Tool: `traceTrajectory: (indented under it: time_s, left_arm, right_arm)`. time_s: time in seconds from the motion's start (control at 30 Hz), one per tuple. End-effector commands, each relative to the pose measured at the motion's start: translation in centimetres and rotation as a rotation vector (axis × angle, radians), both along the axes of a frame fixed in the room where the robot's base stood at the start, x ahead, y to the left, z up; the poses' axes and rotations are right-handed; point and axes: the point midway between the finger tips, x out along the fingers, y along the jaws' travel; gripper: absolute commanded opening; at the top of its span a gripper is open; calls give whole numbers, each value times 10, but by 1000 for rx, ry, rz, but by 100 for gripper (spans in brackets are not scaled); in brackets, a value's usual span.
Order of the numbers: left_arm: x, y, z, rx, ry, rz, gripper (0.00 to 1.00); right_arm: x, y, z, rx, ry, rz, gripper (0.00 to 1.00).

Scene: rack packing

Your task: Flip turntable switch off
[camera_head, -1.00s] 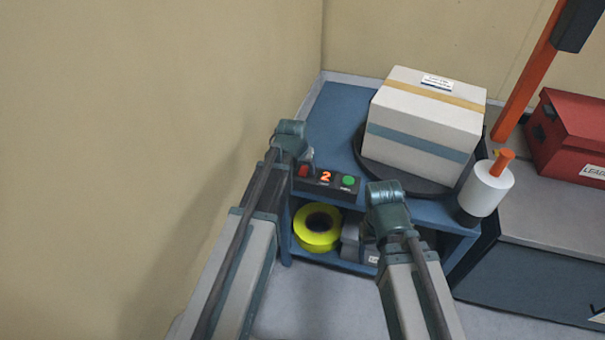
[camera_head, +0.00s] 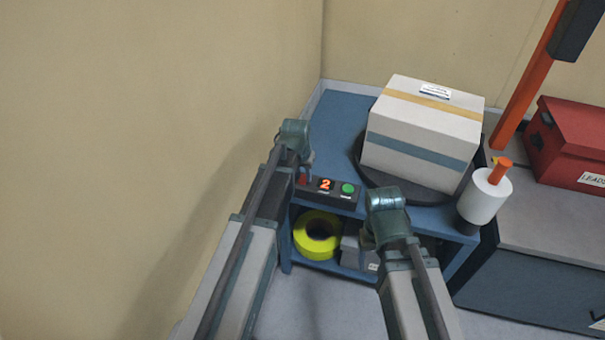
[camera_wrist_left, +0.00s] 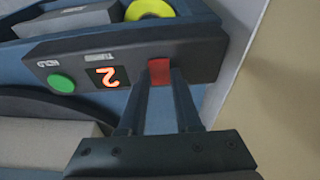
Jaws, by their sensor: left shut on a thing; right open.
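The control box (camera_head: 342,199) sits on the front edge of the blue bench. It has a red switch (camera_wrist_left: 159,68), a lit display reading 2 (camera_head: 325,184) and a green button (camera_head: 348,188). My left gripper (camera_wrist_left: 158,78) has its two fingers on either side of the red switch and is shut on it. In the head view my left gripper (camera_head: 307,172) partly hides the switch. The turntable (camera_head: 410,192) is a dark disc with a white taped carton (camera_head: 420,130) on it. My right gripper (camera_head: 384,218) is empty in front of the bench; its fingertips are hard to see.
A yellow tape roll (camera_head: 318,235) and a grey bin (camera_head: 352,250) lie on the shelf below. A white roll with an orange handle (camera_head: 484,195) stands right of the turntable. A red box (camera_head: 570,140) and an orange post (camera_head: 525,85) are further right. A wall is close on the left.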

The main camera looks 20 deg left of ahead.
Motion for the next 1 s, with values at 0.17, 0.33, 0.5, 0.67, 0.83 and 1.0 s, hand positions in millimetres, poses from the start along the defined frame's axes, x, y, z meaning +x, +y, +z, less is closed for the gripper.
traceTrajectory:
  time_s: [0.17,0.33,0.5,0.67,0.83,1.0]
  left_arm:
    - [7,0,2,4,113,-1,0]
    - [4,0,1,5,139,-1,0]
    - [4,0,1,6,138,0,0]
    - [4,0,1,6,137,0,56]
    - [4,0,1,5,136,0,62]
    - [4,0,1,5,136,0,62]
  right_arm:
    - [0,0,7,0,0,0,72]
    - [0,0,7,0,0,0,72]
    - [0,0,7,0,0,0,72]
    - [0,0,7,0,0,0,72]
    - [0,0,7,0,0,0,72]
    - [0,0,7,0,0,0,72]
